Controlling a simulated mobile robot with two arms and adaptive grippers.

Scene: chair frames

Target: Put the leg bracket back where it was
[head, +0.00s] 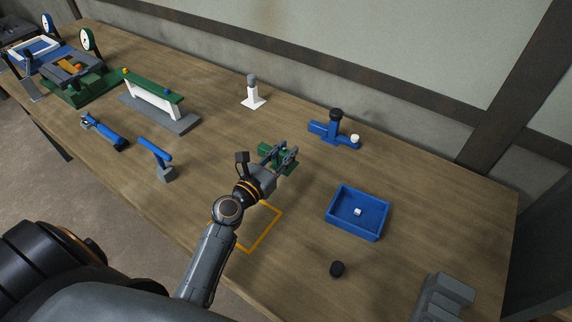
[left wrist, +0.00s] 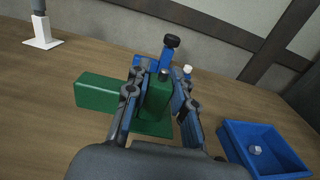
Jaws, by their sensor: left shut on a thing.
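The green leg bracket (left wrist: 105,93) has a block arm reaching left, an upright block and a flat base plate. My left gripper (left wrist: 155,95) has its fingers on both sides of the upright block and is shut on it. In the head view the bracket (head: 266,158) is partly hidden by my left gripper (head: 286,157), beyond the orange square outline (head: 264,236) on the table. I cannot tell whether its base touches the table. My right gripper is not in view.
Behind the bracket stands a blue fixture (head: 335,131) with black and white knobs. A blue tray (head: 334,224) holding a small white nut is to the right. A black knob (head: 337,269) and grey stepped block (head: 445,298) lie nearer. A white post (head: 253,98) stands behind.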

